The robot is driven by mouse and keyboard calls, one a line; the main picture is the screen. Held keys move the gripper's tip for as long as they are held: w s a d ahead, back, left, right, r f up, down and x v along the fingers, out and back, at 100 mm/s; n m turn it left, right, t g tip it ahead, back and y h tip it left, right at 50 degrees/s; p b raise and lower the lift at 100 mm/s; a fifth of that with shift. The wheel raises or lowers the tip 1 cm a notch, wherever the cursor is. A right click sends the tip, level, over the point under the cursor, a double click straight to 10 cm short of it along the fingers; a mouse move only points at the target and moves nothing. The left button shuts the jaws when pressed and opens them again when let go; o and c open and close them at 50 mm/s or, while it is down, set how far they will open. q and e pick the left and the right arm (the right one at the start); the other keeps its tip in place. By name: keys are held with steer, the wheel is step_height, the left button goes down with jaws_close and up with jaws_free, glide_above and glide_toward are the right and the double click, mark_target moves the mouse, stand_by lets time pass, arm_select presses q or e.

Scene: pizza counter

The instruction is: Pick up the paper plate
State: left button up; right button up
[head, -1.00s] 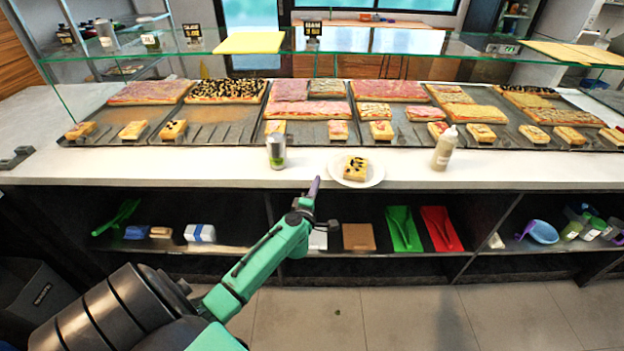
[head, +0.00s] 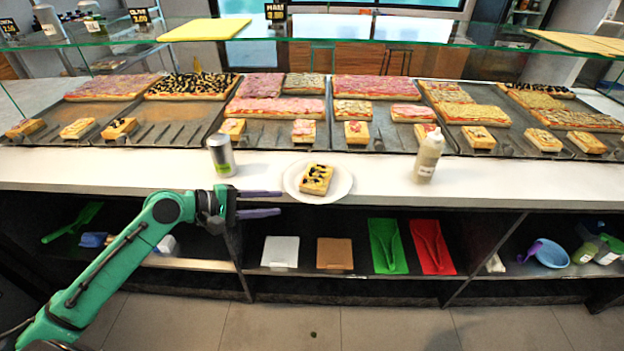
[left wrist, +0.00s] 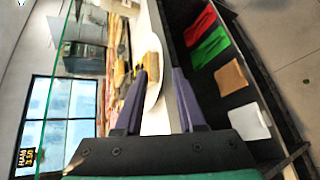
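The white paper plate (head: 343,190) lies on the counter near its front edge, with a pizza slice (head: 316,179) topped with dark pieces on it. My left gripper (head: 281,203) is open and empty. Its purple fingertips point right, close to the plate's left rim. In the left wrist view, the plate (left wrist: 153,96) and slice (left wrist: 152,62) show ahead, with the plate's near rim seen between the open fingers (left wrist: 158,74). I cannot tell whether a finger touches the plate. My right gripper is not in view.
A metal can (head: 221,158) stands left of the plate and a sauce bottle (head: 428,157) stands right. Pizza trays (head: 280,134) line the counter behind, under a glass shelf (head: 350,34). A lower shelf (head: 300,273) holds green and red scoops and boards.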

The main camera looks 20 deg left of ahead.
mark_target(321, 200)
arm_select(q)
steer(key=p+x, duration=0.2)
steer(key=x, duration=0.8)
steer(key=shift+w+p, duration=0.1)
steer(key=shift+p, duration=0.2)
steer(key=shift+w+d+f, duration=0.15)
steer(key=shift+d+f, duration=0.05)
steer(key=shift+f, duration=0.05)
jaws_close()
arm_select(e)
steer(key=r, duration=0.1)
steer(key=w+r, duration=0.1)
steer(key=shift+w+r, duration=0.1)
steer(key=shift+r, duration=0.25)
